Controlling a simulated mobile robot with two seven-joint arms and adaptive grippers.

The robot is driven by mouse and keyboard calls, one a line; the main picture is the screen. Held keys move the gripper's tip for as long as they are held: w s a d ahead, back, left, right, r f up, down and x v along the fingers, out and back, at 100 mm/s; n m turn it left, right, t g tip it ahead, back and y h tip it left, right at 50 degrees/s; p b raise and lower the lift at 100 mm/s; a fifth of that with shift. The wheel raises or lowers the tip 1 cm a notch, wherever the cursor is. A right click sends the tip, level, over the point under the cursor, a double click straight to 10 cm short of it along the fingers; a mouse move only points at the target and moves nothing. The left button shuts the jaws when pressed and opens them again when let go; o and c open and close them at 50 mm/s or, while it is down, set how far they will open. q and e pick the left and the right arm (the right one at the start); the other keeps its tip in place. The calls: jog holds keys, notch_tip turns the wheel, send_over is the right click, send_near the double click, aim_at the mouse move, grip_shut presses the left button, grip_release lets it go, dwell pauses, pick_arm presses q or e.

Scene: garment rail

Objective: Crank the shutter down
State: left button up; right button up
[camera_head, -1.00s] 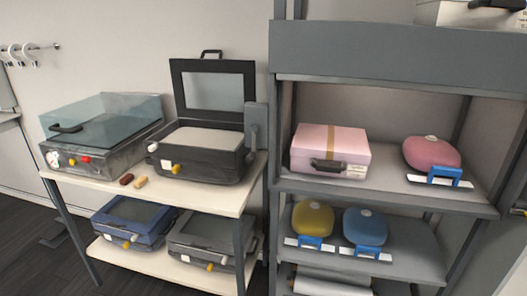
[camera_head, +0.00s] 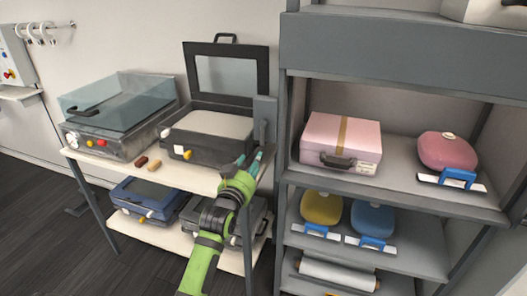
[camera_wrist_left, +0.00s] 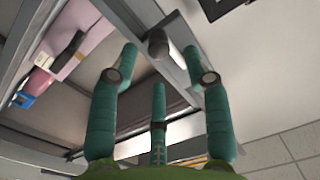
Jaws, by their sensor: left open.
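The shutter's grey housing (camera_head: 400,55) spans the top of the right-hand shelf unit, whose front below it is open. A grey crank box (camera_head: 265,112) is mounted on the unit's left post. My left gripper (camera_head: 251,160) is just below this box, green and pointing up. In the left wrist view, my open gripper (camera_wrist_left: 160,52) has a dark rounded knob with a pale end (camera_wrist_left: 160,44) between its fingertips; it looks like part of the crank. I cannot tell whether the fingers touch it. My right gripper is not in view.
The shelves hold a pink case (camera_head: 341,143), a pink pod (camera_head: 447,151), a yellow pod (camera_head: 321,207) and a blue pod (camera_head: 373,219). A table (camera_head: 95,160) at left holds an open dark case (camera_head: 212,135) close to my arm. Dark floor at lower left is clear.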

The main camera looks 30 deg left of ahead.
aim_at(261, 139)
pick_arm(q)
jog(key=shift+p+x, duration=0.6)
jog(key=shift+x, duration=2.35)
grip_shut()
